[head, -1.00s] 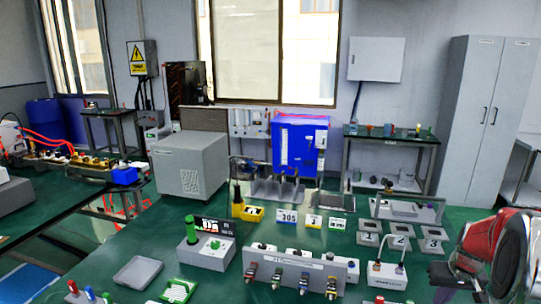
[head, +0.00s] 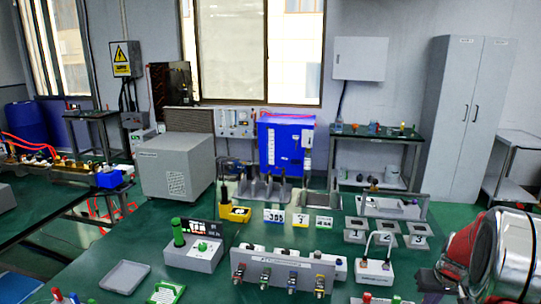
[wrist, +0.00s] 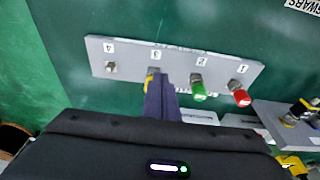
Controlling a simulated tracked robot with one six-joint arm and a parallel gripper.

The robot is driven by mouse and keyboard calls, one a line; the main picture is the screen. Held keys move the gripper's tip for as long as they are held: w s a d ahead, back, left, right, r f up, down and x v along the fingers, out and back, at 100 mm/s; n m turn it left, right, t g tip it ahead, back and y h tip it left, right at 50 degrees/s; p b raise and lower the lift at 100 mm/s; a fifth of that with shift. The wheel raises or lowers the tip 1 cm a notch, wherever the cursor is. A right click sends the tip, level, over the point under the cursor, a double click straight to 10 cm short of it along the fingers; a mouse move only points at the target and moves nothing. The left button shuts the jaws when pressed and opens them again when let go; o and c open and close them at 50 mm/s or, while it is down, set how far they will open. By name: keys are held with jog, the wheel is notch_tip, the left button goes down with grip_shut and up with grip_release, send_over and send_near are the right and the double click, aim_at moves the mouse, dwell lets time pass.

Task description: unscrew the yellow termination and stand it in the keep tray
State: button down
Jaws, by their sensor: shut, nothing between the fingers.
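In the wrist view my gripper (wrist: 160,82) is shut and empty, its dark fingers reaching to port 3 of a grey numbered panel (wrist: 215,61). A small yellow part, apparently the yellow termination (wrist: 149,79), shows just left of the fingertips at that port. The fingers hide most of it, and I cannot tell whether they touch it. A shallow grey tray (head: 125,277) lies empty at the lower left of the head view; I cannot read whether it is the keep tray.
Green (wrist: 198,90) and red (wrist: 240,96) terminations sit at ports 2 and 1; port 4 (wrist: 111,67) is a bare connector. A grey box (wrist: 285,120) stands at the right.

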jog(key=shift+s+x, duration=0.2)
jog(key=shift+x, duration=0.75)
jog(key=shift+s+x, duration=0.25)
jog(key=shift+x, duration=0.75)
jog(key=shift+w+f, duration=0.1)
jog(key=shift+s+d, duration=0.25)
jog(key=shift+d, duration=0.75)
jog(key=shift+s, duration=0.15)
jog(key=shift+s, duration=0.3)
jog(key=w+v, duration=0.1)
jog(key=v, duration=0.5)
jog(key=shift+w+d, duration=0.2)
dwell(0.4)
